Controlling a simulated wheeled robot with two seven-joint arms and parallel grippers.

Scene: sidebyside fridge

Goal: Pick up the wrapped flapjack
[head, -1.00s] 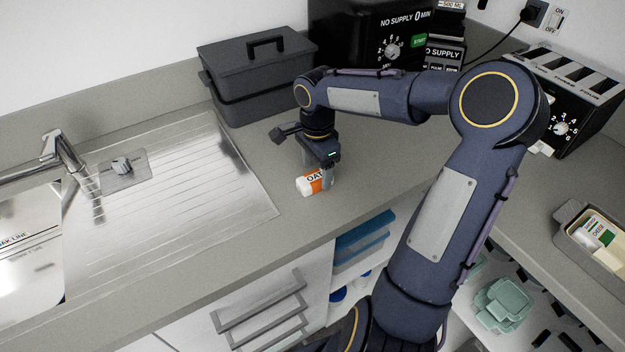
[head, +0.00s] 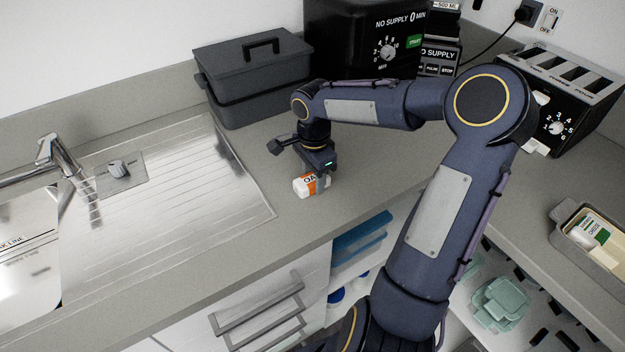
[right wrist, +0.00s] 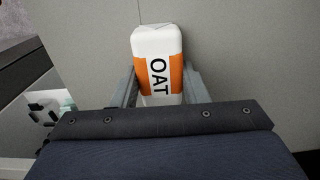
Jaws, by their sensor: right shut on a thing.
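The wrapped flapjack (head: 304,186) is a small white and orange packet on the grey worktop, right of the sink's draining board. I cannot tell whether the packet touches the worktop. My left gripper is not in view.
A dark lidded box (head: 255,75) and a black microwave (head: 365,40) stand behind. The sink with its tap (head: 60,155) is at the left. A toaster (head: 560,95) and a tray (head: 590,238) are at the right. The worktop's front edge is close to the packet.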

